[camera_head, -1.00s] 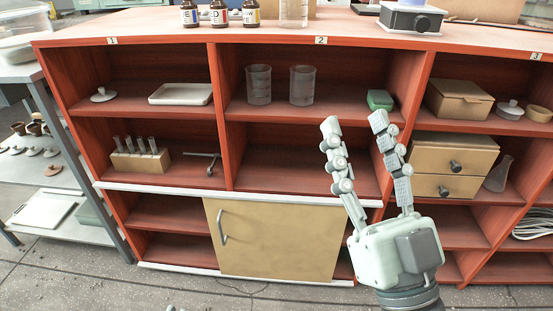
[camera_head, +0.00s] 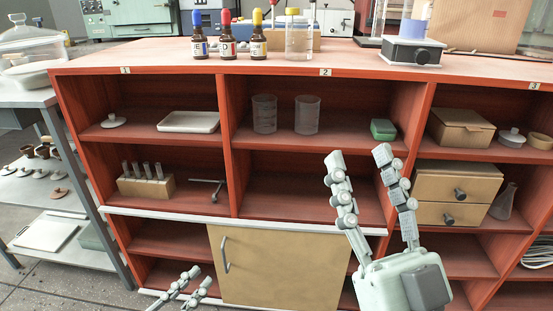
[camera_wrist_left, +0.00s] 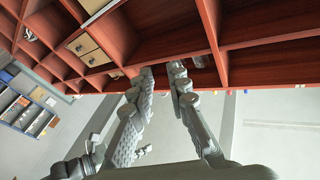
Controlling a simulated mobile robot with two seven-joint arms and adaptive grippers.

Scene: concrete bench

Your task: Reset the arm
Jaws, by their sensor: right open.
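My right gripper (camera_head: 358,156) stands upright in front of the red shelf unit (camera_head: 290,143). Its fingers are apart with nothing between them. Its tips overlap the picture of the middle column's shelves. My left gripper (camera_head: 200,277) shows at the bottom edge of the head view, low in front of the cabinet; only its fingers are in sight there. In the left wrist view its fingers (camera_wrist_left: 162,72) are apart and empty, with shelf compartments beyond the tips.
Bottles (camera_head: 228,42) and a beaker (camera_head: 299,42) stand on the unit's top. Shelves hold two beakers (camera_head: 307,115), a green box (camera_head: 383,129), a test-tube rack (camera_head: 147,187) and a drawer box (camera_head: 455,186). A tan sliding door (camera_head: 280,265) is below. A grey side table (camera_head: 30,103) is left.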

